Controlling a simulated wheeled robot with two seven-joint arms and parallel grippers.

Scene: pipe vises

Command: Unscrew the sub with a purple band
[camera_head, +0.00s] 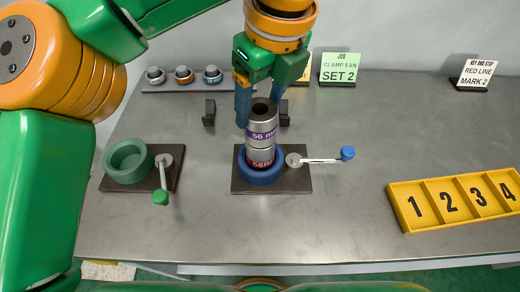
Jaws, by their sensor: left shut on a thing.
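The sub with a purple band (262,127) is a grey steel cylinder with an open dark bore, and its band reads 56 mm. It stands upright on a grey body with a red-marked band (261,157), seated in the blue round vise (260,177). Whether the threads between them are engaged cannot be seen. My left gripper (259,104) comes down from above, its blue fingers shut on the sub's upper part. The far finger is partly hidden. The vise's crank (322,160) points right and ends in a blue knob. My right gripper is not in view.
A green vise (127,162) with a green-knobbed crank (161,184) stands left. A rack (184,83) with three small ringed parts is behind. Dark brackets flank the sub. A yellow numbered tray (455,201) lies right. Signs stand at the back, including SET 2 (338,70) and RED LINE MARK 2 (477,73).

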